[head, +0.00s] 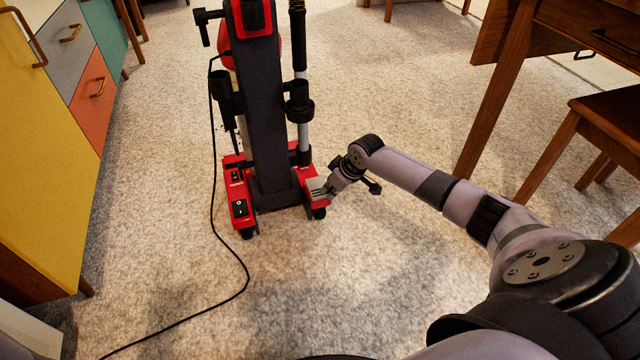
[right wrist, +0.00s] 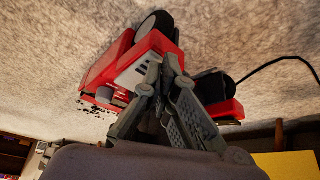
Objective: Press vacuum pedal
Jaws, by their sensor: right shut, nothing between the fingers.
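The red and black upright vacuum (head: 265,110) stands on the carpet. Its red base has a black rocker switch (head: 239,208) on the left side. A light grey pedal (head: 315,184) is on the right side of the base, partly covered by my right gripper. My right gripper (head: 319,192) is shut and empty, with its fingertips at this pedal. The right wrist view shows the fingertips (right wrist: 163,72) close against the red base (right wrist: 165,48) beside the light pedal (right wrist: 134,74); whether they touch or press it I cannot tell. My left gripper is out of view.
A black cord (head: 245,275) runs from the vacuum across the carpet toward the lower left. A colourful cabinet (head: 45,140) stands at the left. A wooden desk (head: 495,95) and a chair (head: 605,120) stand at the right. Open carpet lies in front of the vacuum.

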